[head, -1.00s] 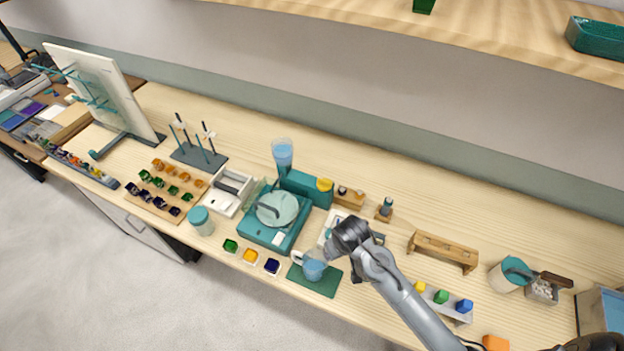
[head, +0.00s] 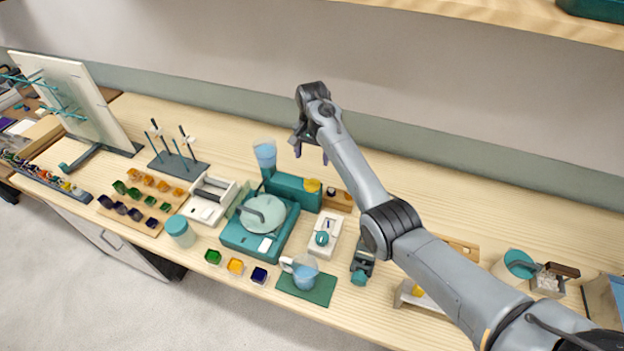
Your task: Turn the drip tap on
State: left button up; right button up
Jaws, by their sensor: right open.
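A teal machine (head: 262,228) with a pale round disc (head: 263,214) stands mid-bench. Behind the disc is a teal block (head: 292,190) with a clear cup of blue water (head: 265,154) at its left end and a yellow knob (head: 312,185) near its right end. No part is labelled as the drip tap, and I cannot tell a tap's setting. My right gripper (head: 311,155) points down, open and empty, and appears above and behind the yellow knob, apart from it. My left gripper is out of view.
A jug of blue water (head: 303,272) stands on a green mat (head: 318,290) in front. A white tray with a teal knob (head: 322,238) lies right of the machine. A rod stand (head: 180,165) is on the left. My right arm covers part of the right bench.

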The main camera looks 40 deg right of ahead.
aim_at(312, 180)
notch_tip(312, 180, down, 9)
jog(key=shift+p, duration=0.3)
jog(key=shift+f, duration=0.75)
jog(key=shift+c, duration=0.6)
jog(key=c, duration=0.9)
